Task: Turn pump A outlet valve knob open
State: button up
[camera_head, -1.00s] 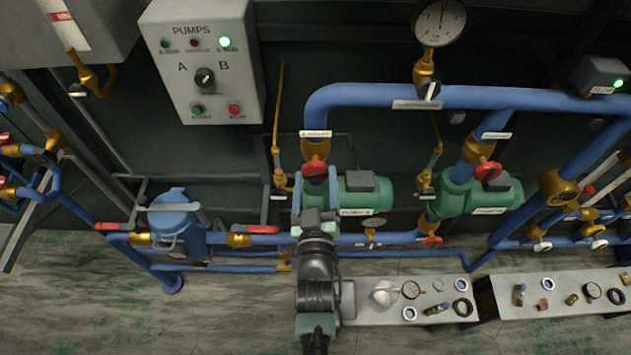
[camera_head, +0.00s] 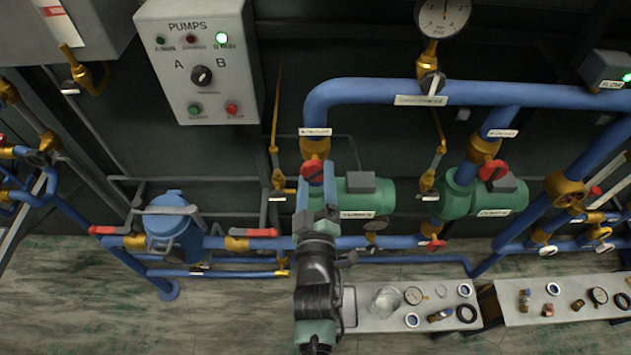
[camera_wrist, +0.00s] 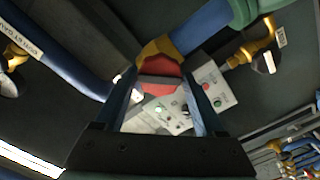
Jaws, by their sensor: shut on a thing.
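The pump A outlet valve is a brass body (camera_head: 315,147) with a red knob (camera_head: 312,169), on the blue pipe above the green pump A (camera_head: 368,198). My gripper (camera_head: 316,183) reaches up to the knob from below, with its blue fingers on either side of it. In the wrist view, the red knob (camera_wrist: 161,76) with its raised grip bar sits between the fingertips (camera_wrist: 163,86). My gripper is shut on the knob. My arm and gripper hide part of the pump and the pipe below the valve.
Pump B (camera_head: 484,194) stands to the right with its own red knob (camera_head: 492,171). The pumps panel (camera_head: 200,60) is at upper left, its top right green lamp lit. Blue pipes run around the valve. A bench (camera_head: 385,318) with loose parts lies below.

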jog(key=shift+r, duration=0.15)
jog(key=n+b, duration=0.1)
jog(key=n, duration=0.2)
jog(key=shift+n, duration=0.8)
jog(key=n, duration=0.3)
jog(key=shift+n, duration=0.4)
jog(key=o, duration=1.4)
jog(key=shift+o, duration=0.2)
jog(key=shift+s, duration=0.1)
